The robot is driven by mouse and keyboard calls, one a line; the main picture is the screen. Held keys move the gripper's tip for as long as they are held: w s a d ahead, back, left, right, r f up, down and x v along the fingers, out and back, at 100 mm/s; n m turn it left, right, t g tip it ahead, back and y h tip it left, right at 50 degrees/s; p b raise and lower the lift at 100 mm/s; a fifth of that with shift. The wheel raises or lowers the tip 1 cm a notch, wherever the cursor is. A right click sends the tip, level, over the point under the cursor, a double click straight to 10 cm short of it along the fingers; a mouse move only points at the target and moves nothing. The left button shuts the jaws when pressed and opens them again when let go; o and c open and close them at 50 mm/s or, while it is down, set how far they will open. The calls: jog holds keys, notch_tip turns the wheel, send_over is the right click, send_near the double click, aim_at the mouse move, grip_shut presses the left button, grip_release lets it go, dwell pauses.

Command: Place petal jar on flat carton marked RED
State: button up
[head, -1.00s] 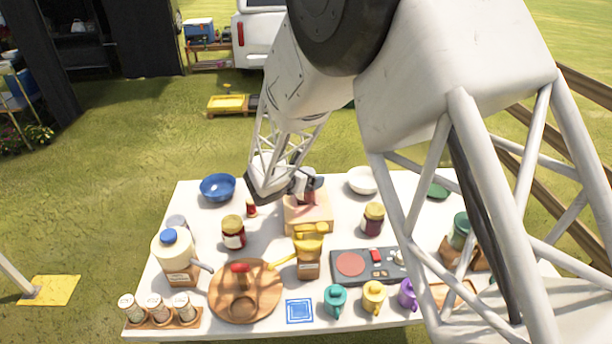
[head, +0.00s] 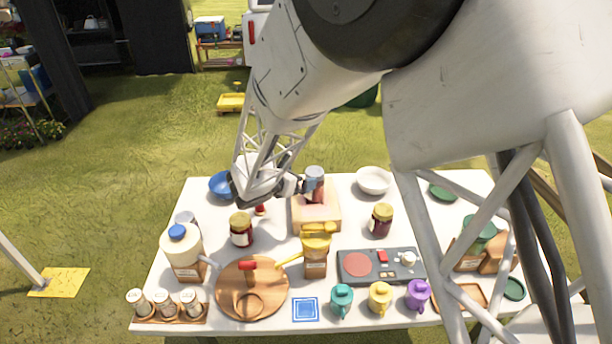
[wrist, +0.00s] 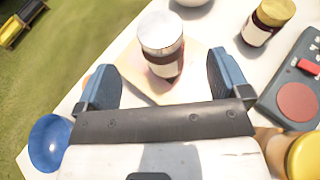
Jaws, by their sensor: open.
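A petal jar (head: 315,180) with a silver lid and a pale label stands upright on a flat pinkish carton (head: 328,214) at the back middle of the table. No RED marking is readable on the carton. In the wrist view the jar (wrist: 162,58) rests on the carton (wrist: 205,48), between and just beyond the two blue fingertips. My gripper (head: 297,184) is open, at the jar's left side in the head view. In the wrist view a gap shows between the jar and each finger of my gripper (wrist: 162,70).
Gold-lidded jars stand left (head: 241,230) and right (head: 381,220) of the carton. A blue bowl (head: 221,185) and a white bowl (head: 374,181) are at the back. A yellow-topped container (head: 316,256) stands in front, beside a hotplate (head: 355,266).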

jog(key=shift+v, duration=1.9)
jog(key=shift+r, duration=0.1)
jog(key=s+d+r+m+g+y, duration=0.1)
jog(key=s+d+r+m+g, duration=0.2)
jog(key=s+d+r+m, duration=0.35)
jog(key=s+d+r+m+g+y, duration=0.1)
jog(key=s+d+r+m+g, duration=0.3)
jog(key=s+d+m, duration=0.45)
jog(key=s+d+r+m+y, duration=0.2)
jog(key=s+m, duration=0.4)
jog(key=s, duration=0.4)
jog(key=s+d+r+m+y, duration=0.3)
jog(key=s+m+y, duration=0.2)
jog(key=s, duration=0.5)
jog(key=shift+s+m+y, duration=0.3)
jog(key=shift+s+m, duration=0.05)
jog(key=shift+m, duration=0.25)
